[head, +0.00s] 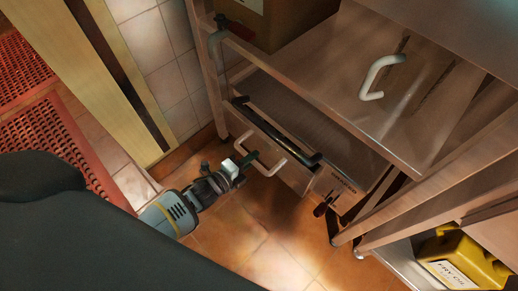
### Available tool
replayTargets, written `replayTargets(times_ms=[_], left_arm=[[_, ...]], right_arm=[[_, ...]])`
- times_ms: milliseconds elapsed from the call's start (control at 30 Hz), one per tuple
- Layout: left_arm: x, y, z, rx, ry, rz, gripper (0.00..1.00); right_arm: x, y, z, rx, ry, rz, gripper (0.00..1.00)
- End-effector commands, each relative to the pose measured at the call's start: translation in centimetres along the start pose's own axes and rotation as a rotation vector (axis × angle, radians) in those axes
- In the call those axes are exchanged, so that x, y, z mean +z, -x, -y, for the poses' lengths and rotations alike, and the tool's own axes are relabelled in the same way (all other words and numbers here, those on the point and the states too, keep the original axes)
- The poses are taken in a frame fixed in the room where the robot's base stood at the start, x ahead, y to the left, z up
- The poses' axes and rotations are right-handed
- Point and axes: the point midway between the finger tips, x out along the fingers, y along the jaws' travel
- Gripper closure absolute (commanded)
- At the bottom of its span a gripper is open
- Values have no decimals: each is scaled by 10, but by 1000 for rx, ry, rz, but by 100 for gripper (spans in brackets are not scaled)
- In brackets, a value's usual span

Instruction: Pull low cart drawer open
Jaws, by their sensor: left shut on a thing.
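The low cart drawer (294,176) is at the bottom of a metal cart, with a pale front facing the floor tiles. A pale bar-shaped handle (272,166) stands out from its front. My left gripper (243,164) reaches in from the lower left and is shut on the left part of this handle. The fingertips partly hide that end of the handle. How far the drawer stands out is hard to tell. My right gripper is out of view.
A brown box (280,22) sits at the back. A yellow fry oil jug (462,258) is at lower right. Bare floor tiles (255,240) lie before the drawer.

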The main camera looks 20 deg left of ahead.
Motion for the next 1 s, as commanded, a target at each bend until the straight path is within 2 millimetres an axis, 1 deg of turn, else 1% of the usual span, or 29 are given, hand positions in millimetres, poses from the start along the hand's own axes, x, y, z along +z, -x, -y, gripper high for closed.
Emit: replayTargets(times_ms=[33, 200, 500, 600, 800, 1000], left_arm=[[0, 16, -1, 3, 1, 0, 100], [0, 61, -10, 3, 1, 1, 100], [0, 142, -27, 3, -1, 1, 100], [0, 166, -32, 3, -1, 0, 100], [0, 203, -40, 1, -1, 0, 100], [0, 226, -45, 0, 0, 1, 100]], right_arm=[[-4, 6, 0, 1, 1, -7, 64], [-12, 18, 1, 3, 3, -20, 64], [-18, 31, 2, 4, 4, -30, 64], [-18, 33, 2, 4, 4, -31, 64], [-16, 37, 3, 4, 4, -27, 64], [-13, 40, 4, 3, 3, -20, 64]])
